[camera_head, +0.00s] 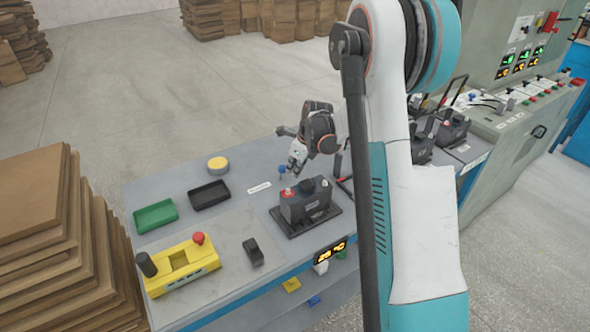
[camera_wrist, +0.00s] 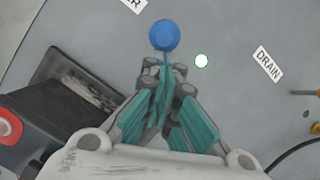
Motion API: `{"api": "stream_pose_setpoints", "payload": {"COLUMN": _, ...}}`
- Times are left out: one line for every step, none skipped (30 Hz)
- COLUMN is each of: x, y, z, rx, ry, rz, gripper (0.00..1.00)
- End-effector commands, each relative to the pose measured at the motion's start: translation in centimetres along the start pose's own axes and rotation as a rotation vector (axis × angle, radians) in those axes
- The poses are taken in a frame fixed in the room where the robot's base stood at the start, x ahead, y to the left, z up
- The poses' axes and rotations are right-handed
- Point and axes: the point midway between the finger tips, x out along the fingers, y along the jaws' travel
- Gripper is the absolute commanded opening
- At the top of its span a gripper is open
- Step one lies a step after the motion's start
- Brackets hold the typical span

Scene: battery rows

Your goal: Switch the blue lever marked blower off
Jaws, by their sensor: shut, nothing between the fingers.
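The blue lever (camera_head: 281,171) stands on the grey bench top behind the black battery. Its round blue knob (camera_wrist: 164,34) shows in the wrist view just beyond my fingertips, under a partly cut-off label ending in "ER" (camera_wrist: 133,2). My gripper (camera_head: 294,168) is shut and empty, pointing down right beside the lever. In the wrist view my gripper (camera_wrist: 168,72) has its tips just below the knob and hides the lever's stem and base. I cannot tell whether they touch. A white round lamp with a green rim (camera_wrist: 202,61) sits right of the knob.
A "DRAIN" label (camera_wrist: 267,64) and a red-tipped lever (camera_wrist: 305,93) lie to the right. Green (camera_head: 155,216) and black trays (camera_head: 209,195), a yellow disc (camera_head: 218,164) and a yellow button box (camera_head: 182,267) are further left.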

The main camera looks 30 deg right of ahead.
Motion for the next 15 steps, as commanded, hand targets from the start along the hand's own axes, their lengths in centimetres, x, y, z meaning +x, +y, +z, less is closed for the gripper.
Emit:
{"api": "stream_pose_setpoints", "payload": {"x": -0.1, "y": -0.1, "z": 0.2, "rx": 0.001, "ry": 0.010, "rz": 0.005, "gripper": 0.00}}
{"api": "stream_pose_setpoints", "payload": {"x": -0.1, "y": -0.1, "z": 0.3, "rx": 0.002, "ry": 0.018, "rz": 0.009, "gripper": 0.00}}
{"api": "stream_pose_setpoints", "payload": {"x": -0.2, "y": -0.2, "z": 0.5, "rx": 0.003, "ry": 0.031, "rz": 0.015, "gripper": 0.00}}
{"api": "stream_pose_setpoints", "payload": {"x": -0.2, "y": -0.2, "z": 0.6, "rx": 0.004, "ry": 0.040, "rz": 0.020, "gripper": 0.00}}
{"api": "stream_pose_setpoints", "payload": {"x": -0.2, "y": -0.3, "z": 0.8, "rx": 0.005, "ry": 0.052, "rz": 0.026, "gripper": 0.00}}
{"api": "stream_pose_setpoints", "payload": {"x": -0.3, "y": -0.3, "z": 0.9, "rx": 0.006, "ry": 0.070, "rz": 0.035, "gripper": 0.00}}
{"api": "stream_pose_setpoints", "payload": {"x": -0.3, "y": -0.4, "z": 1.1, "rx": 0.008, "ry": 0.084, "rz": 0.041, "gripper": 0.00}}
{"api": "stream_pose_setpoints", "payload": {"x": -0.4, "y": -0.5, "z": 1.2, "rx": 0.011, "ry": 0.100, "rz": 0.050, "gripper": 0.00}}
{"api": "stream_pose_setpoints", "payload": {"x": -0.4, "y": -0.6, "z": 1.5, "rx": 0.013, "ry": 0.121, "rz": 0.060, "gripper": 0.00}}
{"api": "stream_pose_setpoints", "payload": {"x": -0.5, "y": -0.7, "z": 1.6, "rx": 0.015, "ry": 0.134, "rz": 0.066, "gripper": 0.00}}
{"api": "stream_pose_setpoints", "payload": {"x": -0.5, "y": -0.8, "z": 1.7, "rx": 0.015, "ry": 0.130, "rz": 0.064, "gripper": 0.00}}
{"api": "stream_pose_setpoints", "payload": {"x": -0.6, "y": -0.9, "z": 2.0, "rx": 0.015, "ry": 0.129, "rz": 0.063, "gripper": 0.00}}
{"api": "stream_pose_setpoints", "payload": {"x": -0.6, "y": -1.0, "z": 2.2, "rx": 0.015, "ry": 0.128, "rz": 0.063, "gripper": 0.00}}
{"api": "stream_pose_setpoints", "payload": {"x": -0.6, "y": -1.1, "z": 2.4, "rx": 0.015, "ry": 0.128, "rz": 0.063, "gripper": 0.00}}
{"api": "stream_pose_setpoints", "payload": {"x": -0.6, "y": -1.2, "z": 2.7, "rx": 0.015, "ry": 0.128, "rz": 0.063, "gripper": 0.00}}
